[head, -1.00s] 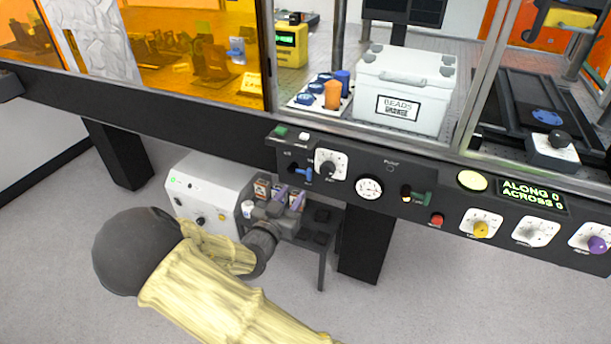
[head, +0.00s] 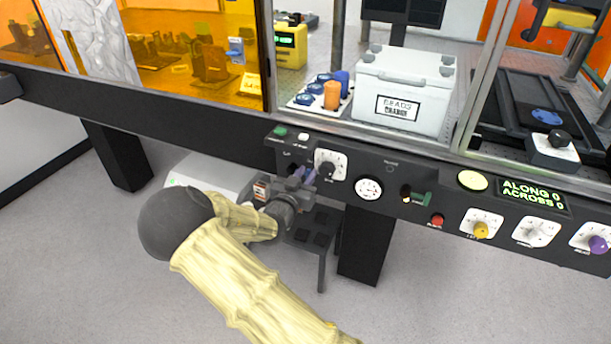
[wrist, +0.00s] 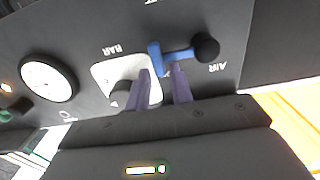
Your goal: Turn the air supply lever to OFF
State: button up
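The air supply lever (wrist: 175,55) is a blue bar with a blue cross end, fixed to a round black knob (wrist: 205,47) beside the "AIR" label on the dark panel. In the wrist view the bar lies roughly across the picture, its cross end away from the label. My gripper (wrist: 162,72) has two purple fingers, apart, with their tips close to the lever's blue end; I cannot tell if they touch it. In the head view my gripper (head: 308,174) is in front of the lever and mostly hides it.
A dark "BAR" knob (wrist: 122,95) on a white plate sits right beside one finger. A round gauge (head: 369,188) and a green-handled valve (head: 418,198) are further right on the panel (head: 345,187). A small dark table (head: 322,228) stands below.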

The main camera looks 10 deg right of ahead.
grip_shut()
jog(key=shift+f, duration=0.15)
jog(key=w+a+f+m+b, duration=0.2)
jog(key=f+m+b, duration=0.5)
jog(key=m+b, duration=1.1)
jog(key=a+b, duration=0.1)
jog(key=b, duration=0.5)
jog(key=shift+w, duration=0.15)
jog(key=shift+a, duration=0.1)
